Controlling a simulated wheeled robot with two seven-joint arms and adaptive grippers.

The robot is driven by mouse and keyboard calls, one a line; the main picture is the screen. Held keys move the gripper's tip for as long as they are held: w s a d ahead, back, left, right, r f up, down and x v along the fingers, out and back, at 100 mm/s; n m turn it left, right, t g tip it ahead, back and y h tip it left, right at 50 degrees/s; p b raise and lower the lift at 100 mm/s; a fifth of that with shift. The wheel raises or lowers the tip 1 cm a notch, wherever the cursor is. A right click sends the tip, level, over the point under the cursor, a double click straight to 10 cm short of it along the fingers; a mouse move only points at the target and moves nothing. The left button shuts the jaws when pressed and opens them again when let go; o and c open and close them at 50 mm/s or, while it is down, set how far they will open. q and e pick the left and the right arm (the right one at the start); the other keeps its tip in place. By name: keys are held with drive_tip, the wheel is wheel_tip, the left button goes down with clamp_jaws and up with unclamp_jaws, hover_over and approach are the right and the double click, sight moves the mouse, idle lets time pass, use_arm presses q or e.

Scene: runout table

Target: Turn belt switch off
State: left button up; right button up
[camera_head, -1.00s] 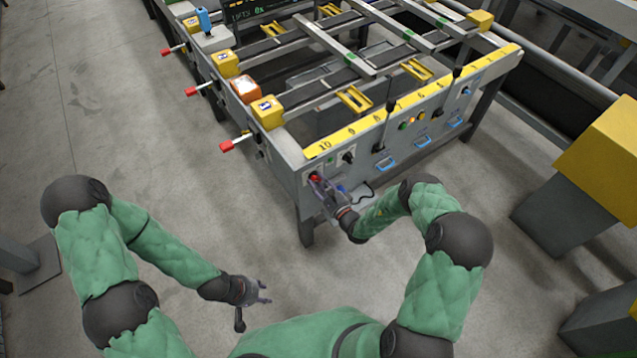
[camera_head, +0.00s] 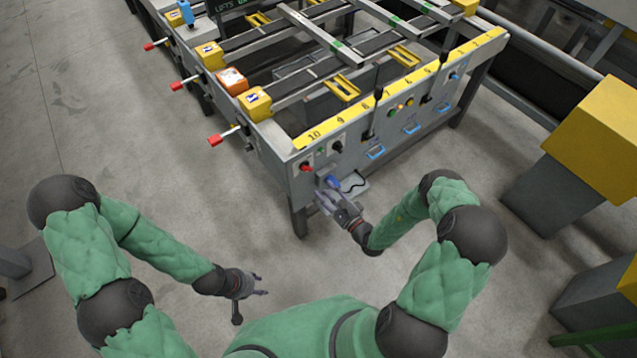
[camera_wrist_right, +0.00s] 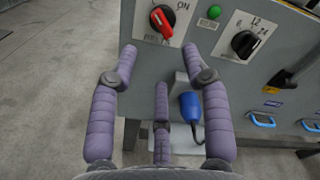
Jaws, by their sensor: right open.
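The red rotary switch (camera_head: 306,168) is on the left end of the table's front panel. In the right wrist view, the red knob (camera_wrist_right: 161,20) sits on a white plate with "ON" at its upper right; the plate's left lettering is partly unreadable. My right gripper (camera_head: 327,199) is open and empty, below and in front of the switch. In the right wrist view, its spread fingers (camera_wrist_right: 160,65) are apart from the knob, which shows above and between the tips. My left gripper (camera_head: 259,285) hangs open and empty over the floor, away from the table.
A green button (camera_wrist_right: 214,12) and a black selector (camera_wrist_right: 244,43) are right of the red knob. A blue plug-like part (camera_wrist_right: 191,105) sticks out below them, close to the right finger. Red-tipped levers (camera_head: 216,139) jut from the table's left side. The floor in front is clear.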

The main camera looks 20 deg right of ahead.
drive_tip(key=shift+v, duration=0.95)
drive_tip(key=shift+a, duration=0.15)
